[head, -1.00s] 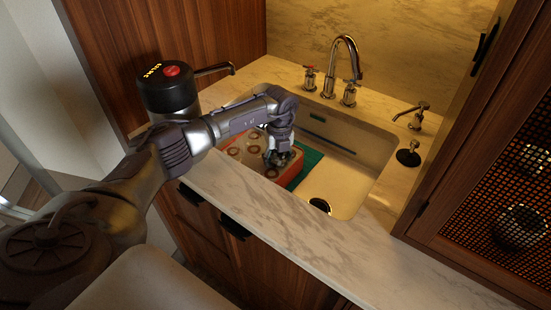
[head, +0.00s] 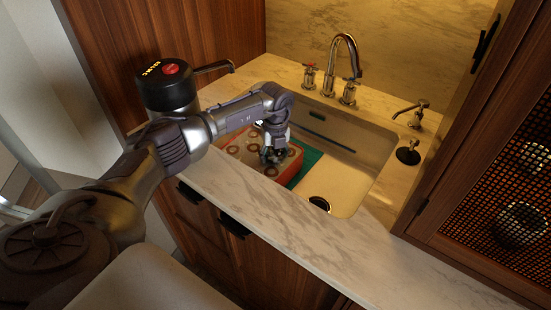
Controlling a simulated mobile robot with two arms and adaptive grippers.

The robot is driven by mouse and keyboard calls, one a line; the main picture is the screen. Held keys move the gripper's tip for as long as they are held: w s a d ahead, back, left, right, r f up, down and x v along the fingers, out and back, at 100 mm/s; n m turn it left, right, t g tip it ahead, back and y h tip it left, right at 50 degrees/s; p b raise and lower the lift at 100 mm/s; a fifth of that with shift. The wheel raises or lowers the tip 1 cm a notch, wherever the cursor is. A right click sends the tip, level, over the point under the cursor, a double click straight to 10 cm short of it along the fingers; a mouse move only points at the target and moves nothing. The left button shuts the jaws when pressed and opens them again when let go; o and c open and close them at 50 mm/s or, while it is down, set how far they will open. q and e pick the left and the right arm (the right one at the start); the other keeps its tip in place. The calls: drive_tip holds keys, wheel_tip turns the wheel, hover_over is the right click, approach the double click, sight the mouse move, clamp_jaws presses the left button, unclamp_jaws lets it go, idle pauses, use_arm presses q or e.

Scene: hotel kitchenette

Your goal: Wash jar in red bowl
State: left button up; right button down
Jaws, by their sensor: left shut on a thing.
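A red, box-like container (head: 291,166) sits in the left part of the sink, with several pale round items with brownish rims (head: 251,148) inside it. I see no separate round red bowl. My left arm reaches in over the counter, and my left gripper (head: 270,158) points down into the red container among the round items. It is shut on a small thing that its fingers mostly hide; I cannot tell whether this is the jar. My right gripper is not in view.
A teal mat (head: 307,162) lies beside the red container. The white sink basin (head: 338,186) is clear to the right. Behind it stands a chrome faucet (head: 352,60) with two handles. A black dispenser (head: 168,90) stands on the left, a soap pump (head: 412,112) on the right.

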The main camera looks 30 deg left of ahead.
use_arm(q)
drive_tip(key=shift+r, duration=0.15)
wheel_tip(320, 180, up, 8)
drive_tip(key=p, duration=0.6)
drive_tip(key=shift+r+p, duration=0.15)
drive_tip(key=shift+p, duration=0.25)
wheel_tip(320, 180, up, 12)
drive_tip(key=p, duration=0.8)
drive_tip(key=shift+f, duration=0.25)
